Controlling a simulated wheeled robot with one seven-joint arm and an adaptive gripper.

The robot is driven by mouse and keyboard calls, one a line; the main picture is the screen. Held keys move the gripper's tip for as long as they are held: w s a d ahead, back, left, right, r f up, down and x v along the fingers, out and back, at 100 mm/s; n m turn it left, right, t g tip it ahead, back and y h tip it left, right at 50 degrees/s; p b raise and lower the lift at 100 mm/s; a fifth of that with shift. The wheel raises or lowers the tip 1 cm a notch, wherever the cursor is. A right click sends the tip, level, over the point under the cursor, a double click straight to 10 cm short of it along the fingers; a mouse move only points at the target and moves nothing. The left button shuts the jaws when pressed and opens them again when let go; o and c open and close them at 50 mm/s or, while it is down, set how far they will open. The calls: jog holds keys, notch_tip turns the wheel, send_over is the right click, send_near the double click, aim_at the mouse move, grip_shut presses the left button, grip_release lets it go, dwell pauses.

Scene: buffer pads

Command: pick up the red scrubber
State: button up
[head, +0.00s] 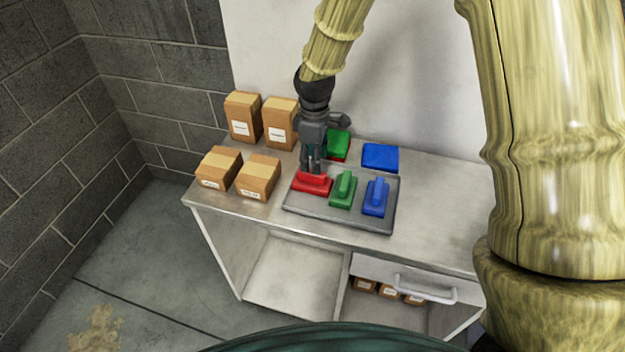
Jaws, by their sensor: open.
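The red scrubber (311,184) lies at the left end of a grey tray (336,222) on the metal table. A green scrubber (343,190) and a blue scrubber (376,198) lie to its right in the same tray. My gripper (313,170) is open, pointing down directly over the red scrubber. Its fingers hide part of the scrubber's upper side and handle. I cannot tell whether the fingertips touch it or how far they reach around the handle.
Cardboard boxes (257,177) stand on the table left of the tray. Behind the tray lie a green pad (339,143), with red showing under it, and a blue pad (380,156). A wall stands close behind. The table's right part (445,215) is clear.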

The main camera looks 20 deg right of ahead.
aim_at(312, 179)
jog(key=shift+s+a+f+p, duration=0.15)
jog(key=shift+f+p, duration=0.35)
jog(key=shift+f, duration=0.5)
jog(key=shift+w+a+f+p, duration=0.15)
jog(key=shift+f+p, duration=0.35)
jog(key=shift+f, duration=0.5)
jog(key=shift+s+f, duration=0.1)
jog(key=shift+f, duration=0.65)
jog(key=shift+c, duration=0.4)
grip_shut()
